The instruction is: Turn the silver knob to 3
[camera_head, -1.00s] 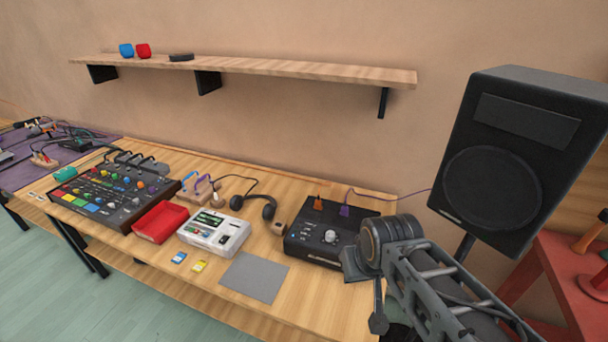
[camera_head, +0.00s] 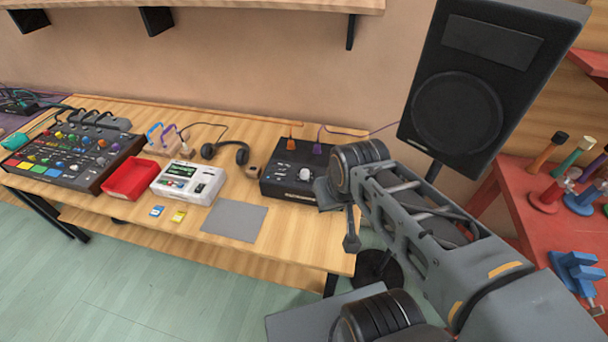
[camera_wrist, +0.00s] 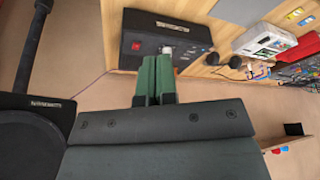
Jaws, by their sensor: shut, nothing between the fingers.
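The silver knob (camera_head: 305,174) stands on the top panel of a black box (camera_head: 279,171) at the right end of the wooden table. In the wrist view the black box (camera_wrist: 195,37) lies beyond my fingers, with the pale knob (camera_wrist: 168,50) near its near edge, just above the fingertips in the picture. My gripper (camera_wrist: 156,60) shows two green fingers, closed together and empty. I cannot tell how far they are from the knob. The knob's scale marks are too small to read. In the head view my arm covers the box's right side.
A large speaker (camera_head: 455,108) stands right of the table. A white device (camera_head: 188,182), red tray (camera_head: 131,178), mixer (camera_head: 74,155) and headphones (camera_head: 241,151) lie left of the box. A grey mat (camera_head: 234,221) lies in front. A red table (camera_head: 535,215) with clamps is at right.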

